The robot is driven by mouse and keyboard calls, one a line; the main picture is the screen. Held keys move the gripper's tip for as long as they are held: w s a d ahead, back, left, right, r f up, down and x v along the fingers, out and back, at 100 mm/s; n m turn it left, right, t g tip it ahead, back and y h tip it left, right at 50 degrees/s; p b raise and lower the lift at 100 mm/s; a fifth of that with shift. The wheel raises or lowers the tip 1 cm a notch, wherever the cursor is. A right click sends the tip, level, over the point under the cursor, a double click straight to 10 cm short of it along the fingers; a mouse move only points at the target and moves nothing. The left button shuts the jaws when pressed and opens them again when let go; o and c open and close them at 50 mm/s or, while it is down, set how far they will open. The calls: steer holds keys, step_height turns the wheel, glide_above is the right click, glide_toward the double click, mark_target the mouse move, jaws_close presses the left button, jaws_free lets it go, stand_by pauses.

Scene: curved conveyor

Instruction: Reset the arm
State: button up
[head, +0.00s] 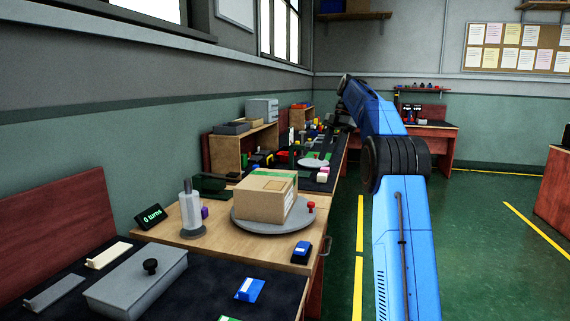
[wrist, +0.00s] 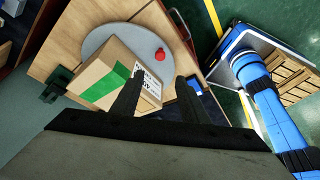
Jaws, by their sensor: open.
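My gripper (wrist: 160,97) shows in the wrist view as two dark fingers set apart, with nothing held between them. In that view the fingers overlap the edge of a cardboard box (wrist: 100,70) with a green stripe. The box also shows in the head view (head: 262,196), resting on a round grey turntable (head: 248,221). In the head view my blue arm reaches forward on the right. Its far end is beyond the box, beside the far bench, and the fingers cannot be made out there.
A red knob (head: 311,206) stands on the turntable's rim. A grey and white dispenser (head: 191,210) and a small display reading "0 turns" (head: 152,217) stand left of it. A grey lidded box (head: 138,280) is in front. The green floor (head: 480,240) on the right is mostly clear.

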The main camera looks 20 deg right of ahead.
steer(key=s+a+f+m+t+h, duration=0.1)
steer(key=s+a+m, duration=0.6)
steer(key=s, duration=0.5)
steer(key=s+a+f+m+t+h, duration=0.15)
steer(key=s+a+m, duration=0.25)
steer(key=s+a, duration=0.6)
steer(key=s+a+f+m+t+h, duration=0.1)
steer(key=s+f+m, duration=0.3)
steer(key=s+f, duration=0.6)
steer(key=s+a+f+m+t+h, duration=0.1)
steer(key=s+f+m, duration=0.4)
steer(key=s+f, duration=0.5)
steer(key=s+a+t, duration=0.1)
steer(key=s+a, duration=0.1)
steer(key=s, duration=0.5)
steer(key=shift+f, duration=0.25)
